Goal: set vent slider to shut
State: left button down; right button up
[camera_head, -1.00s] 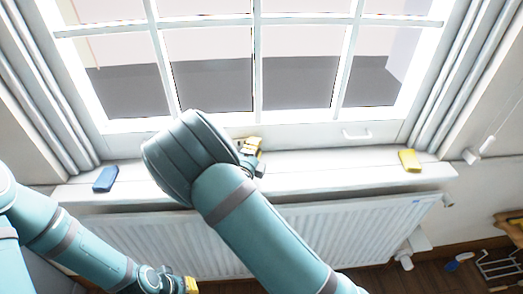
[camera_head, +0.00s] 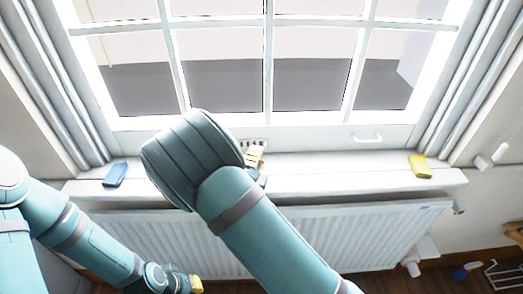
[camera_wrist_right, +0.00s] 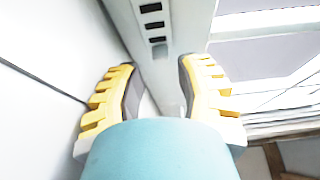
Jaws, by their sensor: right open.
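The vent is a white strip with dark slots (camera_wrist_right: 152,25) in the right wrist view. In the head view its slots (camera_head: 262,142) show small on the bottom window rail, partly hidden behind my right gripper (camera_head: 256,158). In the wrist view my right gripper (camera_wrist_right: 158,88) is open, its yellow-padded fingers on either side of the strip's lower part. I see nothing clearly held, and cannot tell if the fingers touch the strip. The slider's knob is not clear. My left gripper (camera_head: 192,284) is low at the bottom left, away from the window; its jaws are unclear.
The windowsill (camera_head: 320,180) carries a blue block (camera_head: 115,174) at left and a yellow block (camera_head: 419,166) at right. A white window handle (camera_head: 367,138) is right of the vent. A radiator (camera_head: 340,238) stands below the sill. A white rack (camera_head: 503,277) is at lower right.

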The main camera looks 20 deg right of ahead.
jog(key=v, duration=0.7)
jog(key=shift+s+a, duration=0.2)
